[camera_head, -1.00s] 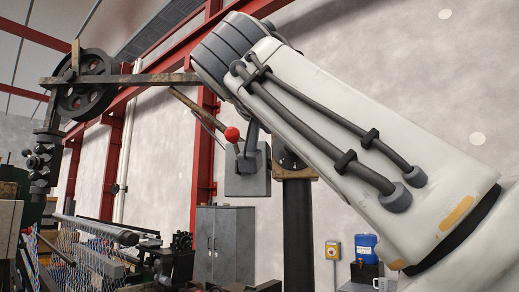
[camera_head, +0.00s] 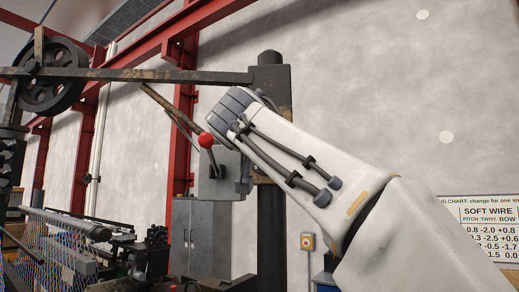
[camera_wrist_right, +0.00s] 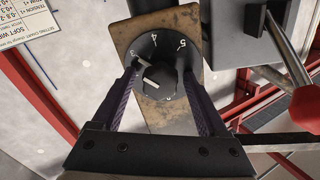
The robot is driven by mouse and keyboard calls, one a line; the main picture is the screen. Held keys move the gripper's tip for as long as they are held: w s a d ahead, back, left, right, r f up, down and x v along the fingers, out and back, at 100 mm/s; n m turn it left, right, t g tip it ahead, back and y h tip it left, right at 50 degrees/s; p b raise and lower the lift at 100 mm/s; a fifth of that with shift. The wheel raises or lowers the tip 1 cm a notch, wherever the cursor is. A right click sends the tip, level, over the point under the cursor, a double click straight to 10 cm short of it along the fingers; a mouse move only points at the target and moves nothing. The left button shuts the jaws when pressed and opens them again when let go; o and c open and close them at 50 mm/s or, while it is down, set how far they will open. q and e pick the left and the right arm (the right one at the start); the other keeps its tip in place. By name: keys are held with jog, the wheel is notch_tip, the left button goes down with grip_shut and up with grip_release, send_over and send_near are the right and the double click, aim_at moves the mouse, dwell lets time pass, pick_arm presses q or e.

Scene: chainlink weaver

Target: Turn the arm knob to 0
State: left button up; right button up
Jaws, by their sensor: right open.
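The arm knob (camera_wrist_right: 160,77) is a small dark knob on a round black dial (camera_wrist_right: 143,43) with white numerals, 4 and 5 readable at its top. A white mark shows on the knob's lower left; I cannot tell for sure which numeral it points to. The dial sits on a worn brownish plate (camera_wrist_right: 186,18). My right gripper (camera_wrist_right: 161,80) is open, its two dark fingers on either side of the knob; contact is unclear. In the head view my right arm hides the knob and gripper. My left gripper is not in view.
A red-balled lever (camera_head: 206,140) stands on a grey box (camera_head: 213,180) beside the dial's post (camera_head: 271,235); its red ball also shows at right in the wrist view (camera_wrist_right: 306,108). A rusty bar (camera_head: 150,75) crosses above to a black wheel (camera_head: 50,80). Wire mesh (camera_head: 55,245) lies lower left.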

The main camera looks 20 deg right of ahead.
grip_shut()
